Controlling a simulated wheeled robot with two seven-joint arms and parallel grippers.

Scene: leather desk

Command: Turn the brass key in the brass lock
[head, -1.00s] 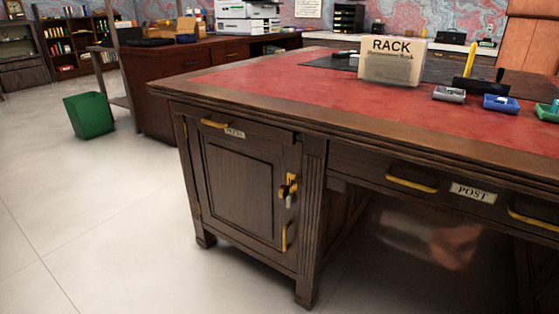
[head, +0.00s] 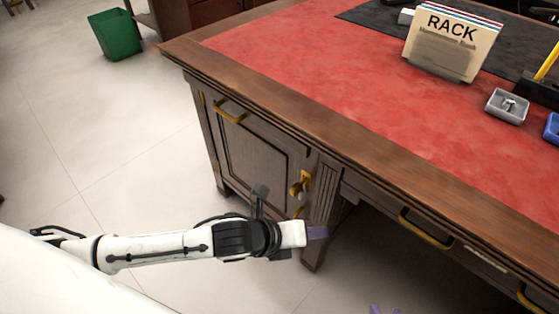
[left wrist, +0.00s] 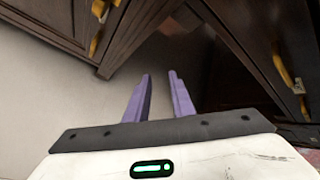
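The brass lock (head: 301,183) is on the front of the desk's dark wooden cabinet door, near its right edge. The brass key appears to stick out of it, but at this size I cannot separate key from lock. My left gripper (head: 318,233) is in front of the cabinet, below and to the right of the lock, apart from it. In the left wrist view its two purple fingers (left wrist: 160,98) are spread with nothing between them; brass fittings of the door show at the upper left. Purple tips of my right gripper (head: 384,309) just show at the bottom edge.
The red leather desktop (head: 300,70) overhangs the cabinet. A rack (head: 450,45) and a grey tray (head: 507,106) stand on it. Brass drawer handles (head: 426,228) jut out to the right. A green bin (head: 117,34) stands on the open floor at the left.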

